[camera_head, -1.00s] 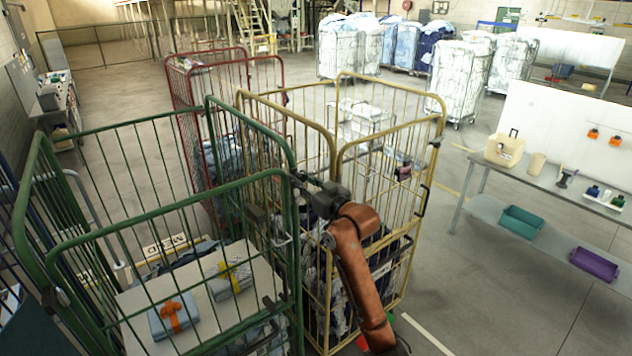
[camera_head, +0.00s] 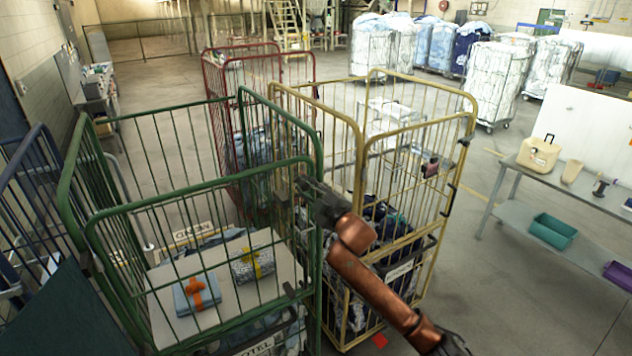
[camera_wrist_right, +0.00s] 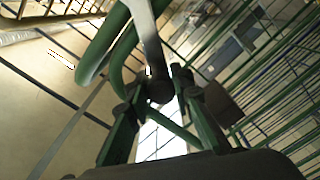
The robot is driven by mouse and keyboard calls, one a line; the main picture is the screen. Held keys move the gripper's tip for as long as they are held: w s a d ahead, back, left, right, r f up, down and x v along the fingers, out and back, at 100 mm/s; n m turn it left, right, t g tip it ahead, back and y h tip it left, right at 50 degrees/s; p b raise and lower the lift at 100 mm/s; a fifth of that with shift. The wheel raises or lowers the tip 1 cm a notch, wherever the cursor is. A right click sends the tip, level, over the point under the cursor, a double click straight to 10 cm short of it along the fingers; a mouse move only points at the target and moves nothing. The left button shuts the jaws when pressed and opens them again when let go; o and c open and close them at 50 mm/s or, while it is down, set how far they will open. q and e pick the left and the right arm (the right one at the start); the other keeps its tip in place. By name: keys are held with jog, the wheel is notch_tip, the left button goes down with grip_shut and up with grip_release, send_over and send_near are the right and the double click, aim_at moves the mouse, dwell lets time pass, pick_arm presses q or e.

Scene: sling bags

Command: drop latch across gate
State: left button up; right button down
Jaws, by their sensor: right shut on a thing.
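The green cage trolley (camera_head: 200,185) fills the left of the head view, its barred gate at the front. My right gripper (camera_head: 306,188) is at the upper right corner of the green gate, beside the yellow cage. In the wrist view my right gripper (camera_wrist_right: 160,98) is shut on the dark end of the latch (camera_wrist_right: 148,45), a pale grey bar. A bent green tube (camera_wrist_right: 108,48) runs beside the bar. In the head view the latch is too small and covered to make out. Whether it lies across the gate cannot be told. My left gripper is not in view.
The yellow cage (camera_head: 420,75) stands close on the right, holding dark laundry. A red cage (camera_head: 243,47) is behind. Folded bundles tied orange (camera_head: 197,295) and yellow (camera_head: 252,262) lie on the green cage's shelf. A table (camera_head: 600,197) stands right; floor between is open.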

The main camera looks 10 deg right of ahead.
jog(key=shift+s+a+f+n+b, duration=0.15)
jog(key=shift+a+f+n, duration=0.15)
jog(key=shift+f+n, duration=0.8)
jog(key=shift+s+a+f+n+b, duration=0.15)
jog(key=shift+a+f+n, duration=0.1)
jog(key=shift+f+n, duration=0.8)
jog(key=shift+a+f+n+b, duration=0.15)
jog(key=shift+a+f+n, duration=0.15)
jog(key=shift+f+n, duration=0.8)
jog(key=shift+r+n, duration=0.2)
jog(key=shift+n, duration=0.05)
jog(key=c, duration=1.7)
grip_release()
jog(key=shift+s+r, duration=0.1)
jog(key=v, duration=1.2)
